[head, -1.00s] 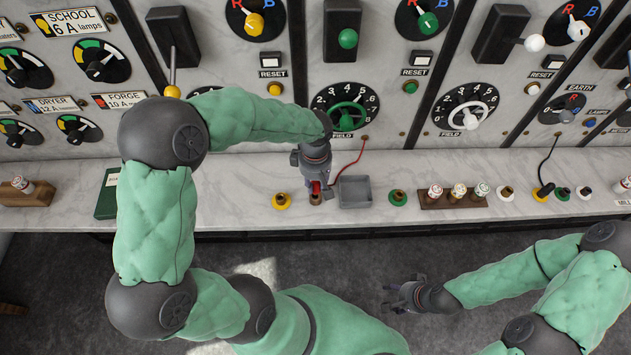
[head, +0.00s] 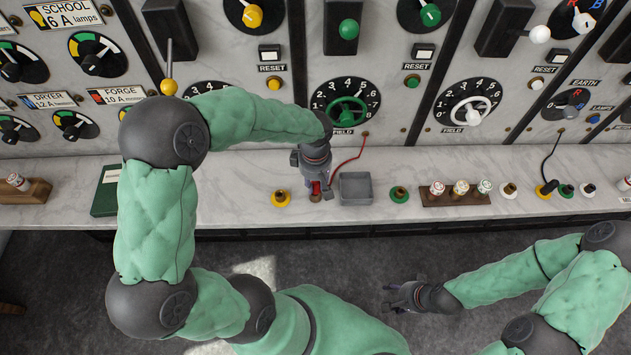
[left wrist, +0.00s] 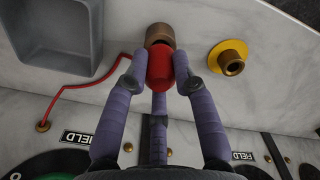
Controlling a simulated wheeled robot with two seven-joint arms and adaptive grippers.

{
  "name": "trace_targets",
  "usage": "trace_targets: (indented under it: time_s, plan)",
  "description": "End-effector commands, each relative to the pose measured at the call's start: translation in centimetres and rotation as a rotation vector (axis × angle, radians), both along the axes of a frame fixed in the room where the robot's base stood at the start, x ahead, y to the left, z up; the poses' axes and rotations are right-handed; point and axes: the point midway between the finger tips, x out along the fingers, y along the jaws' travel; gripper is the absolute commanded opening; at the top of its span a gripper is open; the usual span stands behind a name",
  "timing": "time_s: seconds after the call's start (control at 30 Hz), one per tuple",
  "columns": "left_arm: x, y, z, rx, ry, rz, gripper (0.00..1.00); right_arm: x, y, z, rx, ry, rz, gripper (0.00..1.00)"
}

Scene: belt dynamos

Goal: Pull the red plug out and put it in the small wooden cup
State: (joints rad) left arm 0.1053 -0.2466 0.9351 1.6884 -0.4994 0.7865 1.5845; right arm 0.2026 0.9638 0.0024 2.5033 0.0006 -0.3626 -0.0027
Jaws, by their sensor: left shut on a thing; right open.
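My left gripper (head: 316,188) points down at the counter and is shut on the red plug (left wrist: 159,68). The left wrist view shows fingers on both sides of the plug. The plug's end meets a brown round holder (left wrist: 160,36), which also shows just below the gripper in the head view (head: 315,198). I cannot tell whether this holder is the small wooden cup or a socket, nor how deep the plug sits. A red cord (left wrist: 75,88) runs from the panel towards the plug. My right gripper (head: 405,297) is open and empty, over the floor.
A grey tray (head: 355,203) stands right of my left gripper. A yellow socket (head: 281,198) is on its left, a green one (head: 399,194) beyond the tray. A wooden rack (head: 462,200) holds several white-capped pieces. A green book (head: 106,190) lies left. The dial panel rises behind.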

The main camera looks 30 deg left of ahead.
Motion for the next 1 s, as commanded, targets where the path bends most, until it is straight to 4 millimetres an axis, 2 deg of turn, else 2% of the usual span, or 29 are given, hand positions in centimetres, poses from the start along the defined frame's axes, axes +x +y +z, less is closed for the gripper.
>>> trace_targets:
  time_s: [0.7, 0.73, 0.8, 0.83, 1.0]
  plan:
    - [0.0, 0.0, -1.6, 0.0, 0.0, 0.0, 0.0, 0.0, 0.0, -1.5, 0.0, 0.0, 0.0, 0.6]
    - [0.0, 0.0, -1.6, 0.0, 0.0, 0.0, 0.3, 0.0, 0.0, -1.4, 0.0, 0.0, 0.0, 0.6]
    - [0.0, 0.0, -1.5, 0.0, 0.0, 0.0, 0.5, 0.0, 0.0, -1.4, 0.0, 0.0, 0.0, 0.6]
    - [0.0, 0.0, -1.5, 0.0, 0.0, 0.0, 0.55, 0.0, 0.0, -1.4, 0.0, 0.0, 0.0, 0.6]
    - [0.0, 0.0, -1.5, 0.0, 0.0, 0.0, 0.55, 0.0, 0.0, -1.4, 0.0, 0.0, 0.0, 0.6]
